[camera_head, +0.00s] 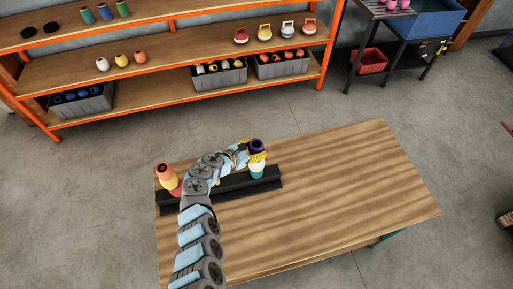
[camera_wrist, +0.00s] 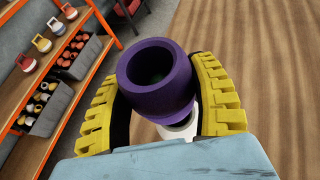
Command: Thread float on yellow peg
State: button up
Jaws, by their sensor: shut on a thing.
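A purple float (camera_wrist: 155,80) with an open hole is between the yellow fingers of my gripper (camera_wrist: 160,100), which is shut on it. In the head view the purple float (camera_head: 257,145) is above a white and teal stack (camera_head: 257,171) at the right end of a black rack (camera_head: 222,188). Whether the purple float touches the stack I cannot tell. A white piece (camera_wrist: 182,130) shows just below it in the wrist view. A red, orange and yellow stack (camera_head: 167,180) stands at the rack's left end. No yellow peg can be made out; my arm hides the rack's middle.
The rack lies along the far left part of a wooden table (camera_head: 340,200); the table's right side is clear. An orange-framed shelf (camera_head: 160,60) with floats and grey bins stands behind. A dark stand with a blue tub (camera_head: 435,18) is at back right.

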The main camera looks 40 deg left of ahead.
aim_at(260, 141)
jog(key=shift+r+p, duration=1.6)
jog(key=shift+r, duration=1.25)
